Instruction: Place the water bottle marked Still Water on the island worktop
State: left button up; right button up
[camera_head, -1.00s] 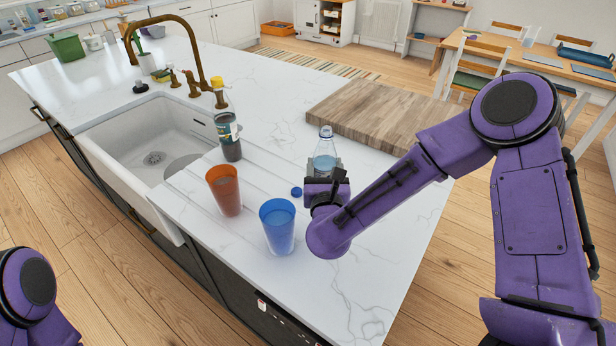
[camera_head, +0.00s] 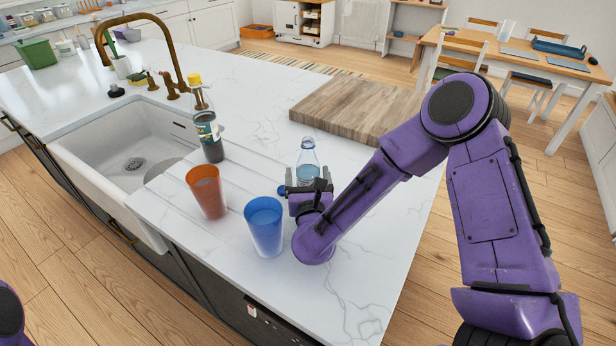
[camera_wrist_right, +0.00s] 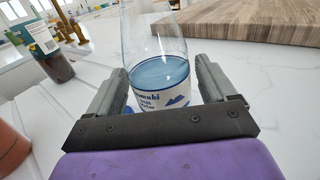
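The clear water bottle (camera_head: 308,165) is upright over the front right of the white island worktop (camera_head: 370,235). Its base is hidden by my right gripper, but it appears to stand on the worktop. Its white and blue label shows in the right wrist view (camera_wrist_right: 162,90); the word "still" is partly readable. My right gripper (camera_head: 307,185) is low at the bottle, one finger on each side. The fingers look spread slightly wider than the bottle, with narrow gaps in the wrist view (camera_wrist_right: 162,85). My left gripper is out of view; only a bit of purple arm shows lower left.
A blue cup (camera_head: 265,228) and an orange cup (camera_head: 207,192) stand left of the gripper. A dark bottle with a yellow cap (camera_head: 207,130) stands by the sink (camera_head: 90,185). A wooden board (camera_head: 360,108) lies behind. The worktop to the right is mostly clear.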

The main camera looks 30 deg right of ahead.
aim_at(308, 184)
jog(key=shift+s+r, duration=0.1)
jog(key=shift+r+p, duration=0.25)
jog(key=shift+p, duration=0.05)
jog(key=b+v, duration=0.1)
jog(key=v, duration=0.1)
jog(key=b+v, duration=0.1)
jog(key=v, duration=0.2)
jog(key=b+v, duration=0.1)
jog(key=v, duration=0.2)
jog(key=shift+f, duration=0.4)
jog(key=v, duration=0.3)
jog(key=shift+r, duration=0.35)
jog(key=shift+s+a+f, duration=0.15)
jog(key=shift+s+a, duration=0.05)
jog(key=shift+s, duration=0.3)
